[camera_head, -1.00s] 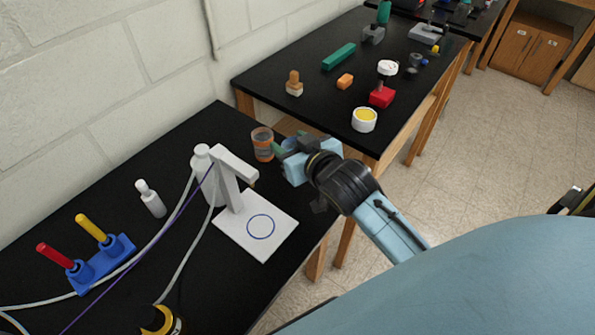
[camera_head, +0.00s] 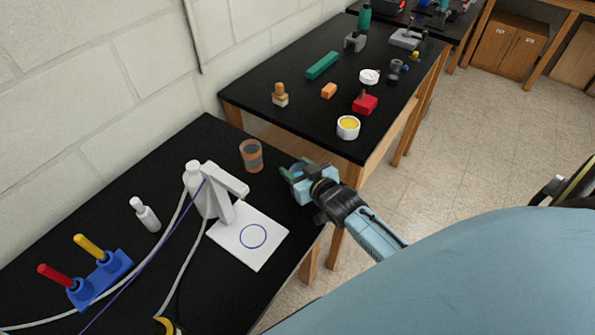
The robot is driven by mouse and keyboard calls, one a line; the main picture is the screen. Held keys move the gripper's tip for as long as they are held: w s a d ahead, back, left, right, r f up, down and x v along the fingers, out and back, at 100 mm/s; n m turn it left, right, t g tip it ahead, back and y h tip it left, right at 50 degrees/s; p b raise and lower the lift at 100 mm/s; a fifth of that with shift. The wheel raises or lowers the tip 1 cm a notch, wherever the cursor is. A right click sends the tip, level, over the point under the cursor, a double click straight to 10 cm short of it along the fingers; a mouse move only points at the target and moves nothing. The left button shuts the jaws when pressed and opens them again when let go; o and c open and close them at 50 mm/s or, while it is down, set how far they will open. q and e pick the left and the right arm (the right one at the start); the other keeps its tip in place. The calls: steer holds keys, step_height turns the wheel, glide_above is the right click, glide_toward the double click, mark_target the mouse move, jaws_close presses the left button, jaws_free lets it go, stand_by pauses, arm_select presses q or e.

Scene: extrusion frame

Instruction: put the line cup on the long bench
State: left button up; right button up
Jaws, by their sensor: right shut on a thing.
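An orange see-through cup (camera_head: 251,155), which I take to be the line cup, stands upright on the near black bench (camera_head: 215,135), close to its far end. My right gripper (camera_head: 292,167) is to the right of this cup, over the bench's right edge area, with a gap of bench between them. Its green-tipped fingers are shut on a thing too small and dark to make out. I cannot tell from the view which bench is called the long one.
A white stand (camera_head: 240,242) with a blue ring on its base is left of my right arm. A white bottle (camera_head: 146,214) and a blue peg rack (camera_head: 100,280) are further left, with cables between. The second bench (camera_head: 300,125) holds blocks and a yellow-filled cup (camera_head: 348,127).

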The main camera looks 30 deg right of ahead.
steer(key=shift+f, duration=0.3)
steer(key=shift+f, duration=0.15)
steer(key=o, duration=1)
steer(key=shift+s+r, duration=0.15)
steer(key=shift+r, duration=0.05)
steer(key=v, duration=1.1)
steer(key=shift+s+r+p, duration=0.1)
steer(key=shift+s+p, duration=0.25)
steer(key=shift+p, duration=0.05)
